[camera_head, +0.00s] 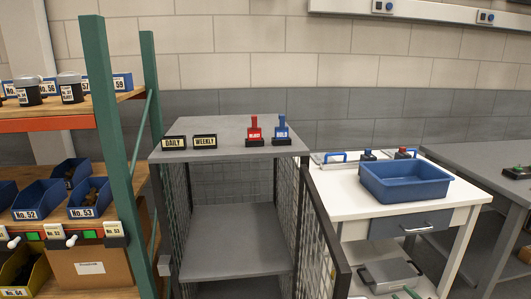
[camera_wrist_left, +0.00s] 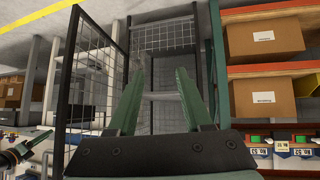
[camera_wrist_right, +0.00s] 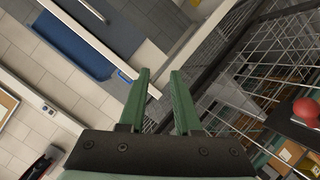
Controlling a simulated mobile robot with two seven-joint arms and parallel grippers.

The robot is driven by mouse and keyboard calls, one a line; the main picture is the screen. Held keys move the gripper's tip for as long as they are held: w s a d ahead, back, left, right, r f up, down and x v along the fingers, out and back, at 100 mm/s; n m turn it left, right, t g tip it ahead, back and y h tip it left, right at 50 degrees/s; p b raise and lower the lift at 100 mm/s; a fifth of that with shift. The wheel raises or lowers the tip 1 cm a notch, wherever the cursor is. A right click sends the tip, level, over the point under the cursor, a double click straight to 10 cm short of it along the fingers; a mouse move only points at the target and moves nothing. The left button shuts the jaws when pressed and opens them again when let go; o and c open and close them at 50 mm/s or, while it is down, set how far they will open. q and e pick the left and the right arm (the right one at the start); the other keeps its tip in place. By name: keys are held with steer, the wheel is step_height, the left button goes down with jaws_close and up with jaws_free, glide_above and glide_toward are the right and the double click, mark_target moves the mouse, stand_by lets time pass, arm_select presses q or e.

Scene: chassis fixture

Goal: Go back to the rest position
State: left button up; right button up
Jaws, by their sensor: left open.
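My left gripper (camera_wrist_left: 160,78) shows in the left wrist view. Its two green fingers are apart with nothing between them, and a wire-mesh frame and a grey shelf lie beyond. It is not seen in the head view. My right gripper (camera_wrist_right: 160,78) shows in the right wrist view with its green fingers apart and empty. Only a small green tip, probably of this gripper, shows at the bottom edge of the head view (camera_head: 412,292), in front of the white workbench (camera_head: 345,200).
A grey mesh-sided rack (camera_head: 235,218) stands in the middle with DAILY and WEEKLY signs and red and blue stamps on top. A shelf with green posts (camera_head: 108,130) is at left. A blue tray (camera_head: 405,183) sits on the workbench. A grey table (camera_head: 480,160) is at right.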

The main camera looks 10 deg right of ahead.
steer(key=s+a+f+g+y, duration=0.2)
steer(key=s+a+f+y, duration=0.1)
steer(key=s+a+f, duration=0.95)
steer(key=s+a+f+m+g+y, duration=0.25)
steer(key=s+a, duration=0.75)
steer(key=a, duration=0.5)
arm_select(q)
step_height(320, 180, up, 6)
steer(key=s+a+p, duration=0.1)
steer(key=p, duration=0.6)
steer(key=shift+a+r+p, duration=0.2)
steer(key=shift+a+p, duration=0.05)
steer(key=shift+p, duration=0.1)
arm_select(e)
step_height(320, 180, up, 7)
steer(key=s+m, duration=0.1)
steer(key=s, duration=0.1)
steer(key=shift+d+t, duration=0.15)
steer(key=shift+t, duration=0.2)
